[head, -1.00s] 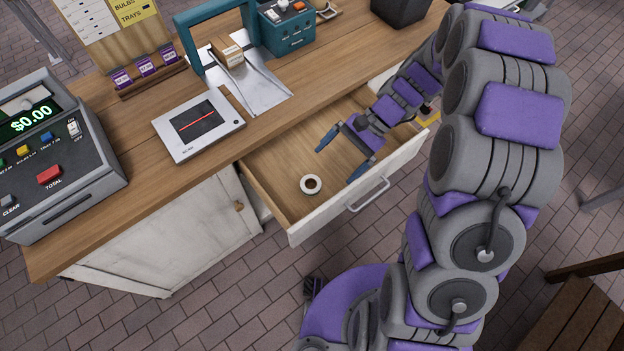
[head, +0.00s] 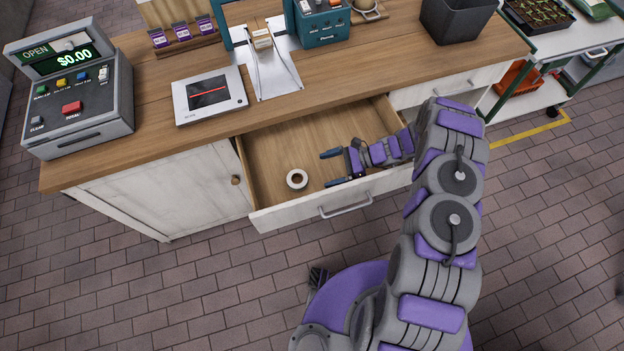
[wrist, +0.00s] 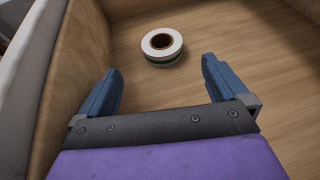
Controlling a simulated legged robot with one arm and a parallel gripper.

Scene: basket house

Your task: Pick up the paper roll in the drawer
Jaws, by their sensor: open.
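The paper roll (head: 297,179) is a small white ring with a dark brown core. It lies flat on the wooden floor of the open drawer (head: 275,150), toward the left front. In the wrist view the roll (wrist: 162,54) shows a green stripe on its side and sits ahead of the fingertips, between their lines. My gripper (head: 331,169) is inside the drawer area, to the right of the roll, with its blue fingers apart and pointing left toward it. In the wrist view the gripper (wrist: 162,72) is open and empty. Nothing hides the roll.
The drawer's white front with a metal handle (head: 346,206) is on the near side. The wooden counter (head: 150,128) overhangs the back, holding a cash register (head: 78,95) and a white tablet-like device (head: 209,95). The drawer floor around the roll is clear.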

